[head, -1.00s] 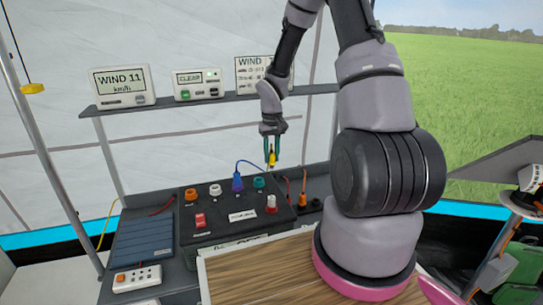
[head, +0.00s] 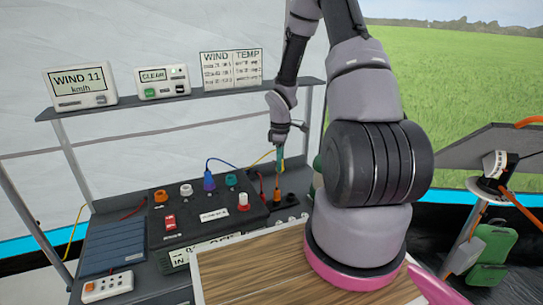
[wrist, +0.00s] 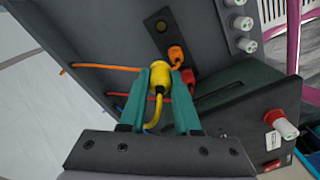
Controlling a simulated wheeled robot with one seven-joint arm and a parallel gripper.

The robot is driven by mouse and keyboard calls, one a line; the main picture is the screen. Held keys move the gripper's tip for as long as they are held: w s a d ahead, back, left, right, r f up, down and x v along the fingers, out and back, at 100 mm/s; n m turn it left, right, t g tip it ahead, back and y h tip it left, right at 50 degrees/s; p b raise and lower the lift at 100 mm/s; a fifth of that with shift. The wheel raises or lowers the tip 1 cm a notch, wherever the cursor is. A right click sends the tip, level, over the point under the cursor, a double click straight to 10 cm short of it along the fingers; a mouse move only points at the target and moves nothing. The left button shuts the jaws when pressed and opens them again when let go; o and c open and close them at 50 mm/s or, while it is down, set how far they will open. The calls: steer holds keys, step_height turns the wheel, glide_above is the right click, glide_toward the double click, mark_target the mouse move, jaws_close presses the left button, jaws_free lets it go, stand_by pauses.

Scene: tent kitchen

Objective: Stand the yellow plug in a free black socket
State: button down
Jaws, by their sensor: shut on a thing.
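My gripper (head: 279,158) has teal fingers pointing down over the right end of the dark bench. In the wrist view it is shut on the yellow plug (wrist: 159,73), whose yellow cable hangs back between the fingers. The plug is hard to make out in the head view. Beyond the plug, a dark strip holds a free black socket (wrist: 161,26). An orange plug (wrist: 176,55) and a red plug (wrist: 187,76) stand close beside the held plug. Black sockets also show in the head view (head: 292,198), right of the orange plug (head: 276,196).
A black panel box (head: 200,233) with coloured plugs and a red switch stands left of my gripper. A shelf (head: 190,103) with displays runs behind. A wooden board (head: 255,270) lies in front. An orange cable (wrist: 100,67) crosses left of the plug in the wrist view.

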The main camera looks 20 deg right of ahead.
steer(key=shift+s+d+f+n, duration=0.4)
steer(key=shift+d+f+n, duration=0.25)
steer(key=shift+f+n, duration=0.75)
steer(key=shift+s+d+f+n, duration=0.35)
steer(key=shift+d+f+n, duration=0.25)
steer(key=shift+f+n, duration=0.85)
steer(key=shift+s+d+f+n, duration=0.4)
steer(key=shift+d+f+n, duration=0.25)
steer(key=shift+f+n, duration=0.75)
steer(key=shift+f, duration=1.25)
steer(key=c, duration=0.6)
jaws_free()
steer(key=shift+o, duration=0.2)
steer(key=shift+r, duration=0.1)
step_height(320, 180, up, 11)
